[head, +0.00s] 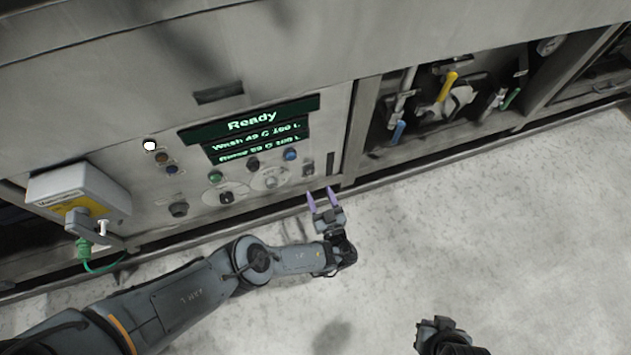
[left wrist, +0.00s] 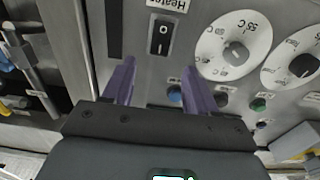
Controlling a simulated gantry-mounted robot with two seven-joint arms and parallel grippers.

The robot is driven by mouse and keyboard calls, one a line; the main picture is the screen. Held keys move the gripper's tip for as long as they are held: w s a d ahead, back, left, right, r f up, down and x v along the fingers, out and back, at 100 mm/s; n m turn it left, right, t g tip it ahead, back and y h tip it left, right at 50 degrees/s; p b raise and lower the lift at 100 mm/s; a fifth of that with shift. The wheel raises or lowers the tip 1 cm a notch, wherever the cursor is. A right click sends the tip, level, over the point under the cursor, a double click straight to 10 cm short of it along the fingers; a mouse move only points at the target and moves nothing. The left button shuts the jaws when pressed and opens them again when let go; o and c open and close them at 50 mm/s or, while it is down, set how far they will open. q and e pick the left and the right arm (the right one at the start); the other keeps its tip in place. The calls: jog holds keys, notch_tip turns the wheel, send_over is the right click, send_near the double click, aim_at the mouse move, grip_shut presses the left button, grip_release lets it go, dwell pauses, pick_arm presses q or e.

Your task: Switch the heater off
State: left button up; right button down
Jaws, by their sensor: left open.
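The heater switch (left wrist: 160,36) is a small black rocker on the grey control panel, under an upside-down "Heater" label (left wrist: 168,4) in the left wrist view. Which side is pressed I cannot tell. It also shows in the head view (head: 308,169), right of the dial. My left gripper (head: 322,195) is open and empty, just in front of the panel's lower right edge. In the left wrist view its purple fingers (left wrist: 158,72) point toward the panel, with the switch beyond the gap between them, not touched. My right gripper (head: 440,326) is at the bottom edge, partly cut off.
A temperature dial (left wrist: 236,52) sits beside the switch. A display reading "Ready" (head: 252,121) and several coloured buttons are above. A grey box (head: 80,190) with a lever juts out at left. A recess with valves (head: 450,85) is at right. The floor is clear.

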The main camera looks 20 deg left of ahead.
pick_arm(q)
jog(key=shift+p+v, duration=0.3)
jog(key=shift+v, duration=1.6)
